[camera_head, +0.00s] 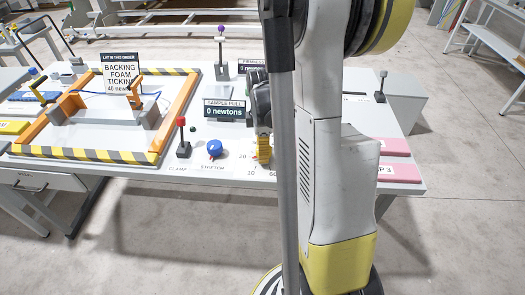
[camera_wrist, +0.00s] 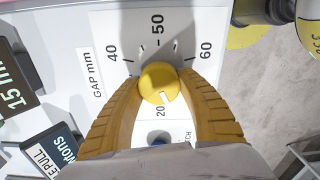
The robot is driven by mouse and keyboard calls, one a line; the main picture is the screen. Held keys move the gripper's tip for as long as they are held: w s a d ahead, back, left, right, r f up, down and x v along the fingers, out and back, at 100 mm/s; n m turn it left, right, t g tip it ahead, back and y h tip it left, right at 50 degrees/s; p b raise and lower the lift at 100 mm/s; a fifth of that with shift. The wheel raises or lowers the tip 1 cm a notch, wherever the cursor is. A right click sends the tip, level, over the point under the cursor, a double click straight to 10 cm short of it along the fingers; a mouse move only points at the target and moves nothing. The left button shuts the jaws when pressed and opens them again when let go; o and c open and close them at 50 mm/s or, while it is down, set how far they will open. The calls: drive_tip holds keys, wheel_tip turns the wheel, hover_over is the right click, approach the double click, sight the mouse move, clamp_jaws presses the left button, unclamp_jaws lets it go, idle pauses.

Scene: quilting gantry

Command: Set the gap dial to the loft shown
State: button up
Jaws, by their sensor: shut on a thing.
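The gap dial is a round yellow knob (camera_wrist: 157,86) on a white scale plate (camera_wrist: 115,25) lettered "GAP mm" in the wrist view. The numbers 40, 50 and 60 show beyond it, and 20 on the near side. A short white mark on the knob faces the near side, roughly toward 20. My gripper (camera_wrist: 161,75) is shut on the knob, one yellow finger on each side. The fingers hide part of the scale. A dark sign (camera_wrist: 14,88), cut off by the left edge, reads "15" and a partly visible unit.
In the head view, a blue knob (camera_head: 215,148) and a red-topped lever (camera_head: 182,140) stand left of the dial. A "SAMPLE PULL" sign (camera_head: 225,110) reads 0 newtons. My arm hides the table's middle right.

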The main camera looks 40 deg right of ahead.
drive_tip(key=shift+n, duration=0.6)
drive_tip(key=o, duration=1.2)
wheel_tip(320, 180, up, 12)
drive_tip(key=s+a+r+m+t, duration=0.1)
drive_tip(key=s+a+m+t, duration=0.1)
drive_tip(key=a, duration=0.6)
drive_tip(key=s+a+r+m+t, duration=0.2)
drive_tip(key=a+m, duration=0.3)
drive_tip(key=a, duration=0.3)
drive_tip(key=s+a+r+m+t, duration=0.1)
drive_tip(key=a+m+t, duration=0.2)
drive_tip(key=a, duration=0.6)
drive_tip(key=shift+s+r+m, duration=0.2)
drive_tip(key=shift+s+m, duration=0.2)
drive_tip(key=shift+m, duration=0.2)
